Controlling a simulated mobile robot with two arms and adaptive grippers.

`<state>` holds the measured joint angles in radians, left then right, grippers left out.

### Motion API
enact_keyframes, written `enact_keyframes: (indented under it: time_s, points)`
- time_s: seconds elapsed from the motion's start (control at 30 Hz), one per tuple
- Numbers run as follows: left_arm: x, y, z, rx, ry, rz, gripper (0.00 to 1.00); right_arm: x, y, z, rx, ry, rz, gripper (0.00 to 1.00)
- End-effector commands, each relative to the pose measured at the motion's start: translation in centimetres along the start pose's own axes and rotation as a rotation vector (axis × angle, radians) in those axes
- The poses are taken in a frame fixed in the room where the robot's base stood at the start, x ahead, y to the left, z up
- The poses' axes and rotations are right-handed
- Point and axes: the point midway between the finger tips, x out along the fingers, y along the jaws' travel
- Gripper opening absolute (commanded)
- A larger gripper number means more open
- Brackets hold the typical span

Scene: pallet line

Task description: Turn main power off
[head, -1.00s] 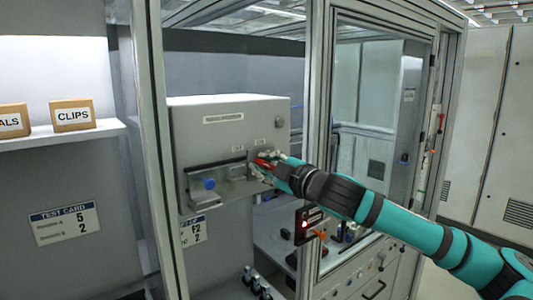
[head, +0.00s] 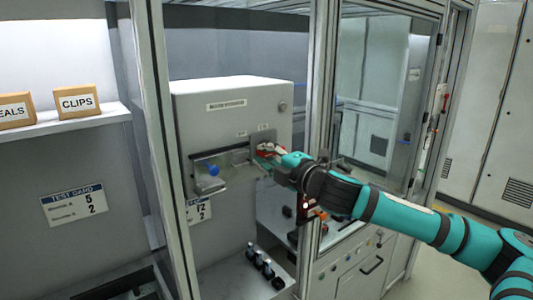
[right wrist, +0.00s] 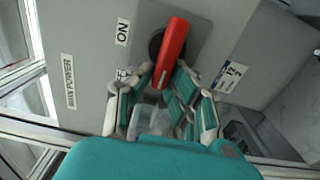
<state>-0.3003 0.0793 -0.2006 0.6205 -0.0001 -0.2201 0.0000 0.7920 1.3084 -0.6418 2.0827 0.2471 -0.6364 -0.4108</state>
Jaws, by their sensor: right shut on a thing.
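A grey power box (head: 235,100) stands inside the framed cabinet. Its red switch handle (right wrist: 172,48) sits on a dark round mount in the right wrist view, and a bit of red (head: 266,148) shows in the head view. An ON label (right wrist: 122,32) is beside the handle; another label (right wrist: 125,74) is partly hidden by a finger. A MAIN POWER label (right wrist: 68,80) is on the face at left. My right gripper (right wrist: 165,85) is shut on the lower end of the red handle; it also shows in the head view (head: 272,158). My left gripper is not in view.
A metal bracket with a blue knob (head: 213,170) sticks out from the box, left of my right gripper. Cabinet posts (head: 322,120) stand close to my right arm. A shelf (head: 75,122) holds boxes at left.

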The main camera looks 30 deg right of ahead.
Motion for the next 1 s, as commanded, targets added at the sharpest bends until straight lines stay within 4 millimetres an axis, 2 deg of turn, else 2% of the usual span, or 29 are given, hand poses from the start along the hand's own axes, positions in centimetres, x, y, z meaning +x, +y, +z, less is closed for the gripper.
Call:
enact_keyframes:
  time_s: [0.37, 0.4, 0.53, 0.57, 0.83, 1.0]
  points:
    - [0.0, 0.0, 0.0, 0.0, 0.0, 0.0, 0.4, 0.0, -0.1, 0.0, -0.009, 0.0, -0.002, 0.0]
    - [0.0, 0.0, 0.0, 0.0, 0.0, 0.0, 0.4, 0.0, -0.1, 0.0, -0.008, 0.0, -0.002, 0.2]
    - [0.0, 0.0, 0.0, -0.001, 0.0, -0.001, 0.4, 0.0, -0.1, 0.0, -0.007, 0.0, -0.002, 0.37]
    - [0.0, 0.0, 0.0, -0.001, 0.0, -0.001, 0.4, 0.0, -0.1, 0.0, -0.007, 0.0, -0.002, 0.38]
    - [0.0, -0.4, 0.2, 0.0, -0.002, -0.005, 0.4, -0.1, -0.1, 0.0, -0.006, 0.0, -0.001, 0.38]
    - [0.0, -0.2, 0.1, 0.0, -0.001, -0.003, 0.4, -1.5, -0.2, 0.2, -0.009, -0.003, -0.003, 0.38]
